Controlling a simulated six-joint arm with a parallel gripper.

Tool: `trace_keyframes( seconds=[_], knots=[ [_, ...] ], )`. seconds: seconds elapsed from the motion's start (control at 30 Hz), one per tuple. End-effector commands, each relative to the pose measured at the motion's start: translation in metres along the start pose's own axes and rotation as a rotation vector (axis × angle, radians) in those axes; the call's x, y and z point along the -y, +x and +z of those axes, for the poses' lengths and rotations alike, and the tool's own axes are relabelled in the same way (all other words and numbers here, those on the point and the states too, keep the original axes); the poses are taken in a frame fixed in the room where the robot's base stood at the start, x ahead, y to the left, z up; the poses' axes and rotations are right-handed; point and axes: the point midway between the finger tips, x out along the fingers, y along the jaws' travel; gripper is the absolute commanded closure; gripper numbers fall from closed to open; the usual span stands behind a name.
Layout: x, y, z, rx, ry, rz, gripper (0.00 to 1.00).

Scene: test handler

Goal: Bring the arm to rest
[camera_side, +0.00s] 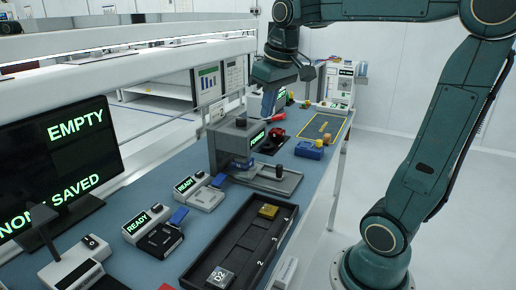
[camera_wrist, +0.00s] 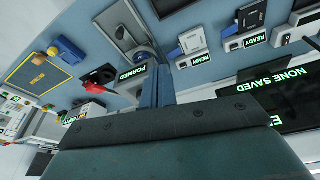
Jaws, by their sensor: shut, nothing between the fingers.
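My gripper (camera_side: 268,108) hangs high over the far part of the blue bench (camera_side: 118,212) in the side view, clear of the objects below it. Its fingers are small there and look shut, with nothing seen between them. In the wrist view my gripper (camera_wrist: 158,82) shows as narrow blue-grey fingers above the broad dark wrist body, which hides the lower middle of that picture. My arm is bent in an arch from its base at the lower right.
A grey machine (camera_side: 228,148) stands below my gripper. A black tray (camera_side: 215,250) holds a yellow block (camera_side: 268,211) and a block marked D2 (camera_side: 220,277). Two READY devices stand left of it. A monitor (camera_side: 55,165) reads EMPTY and NONE SAVED.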

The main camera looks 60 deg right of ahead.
Motion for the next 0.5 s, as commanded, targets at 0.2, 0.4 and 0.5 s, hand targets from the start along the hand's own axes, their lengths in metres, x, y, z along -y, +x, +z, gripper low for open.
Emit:
trace_keyframes(
  seconds=[0.2, 0.4, 0.5],
  knots=[
    [0.035, -0.001, 0.048, -0.076, -0.077, -0.027, 1.0],
    [0.057, 0.006, 0.092, -0.144, -0.141, -0.059, 1.0],
    [0.064, 0.012, 0.113, -0.175, -0.169, -0.077, 1.0]
  ],
)
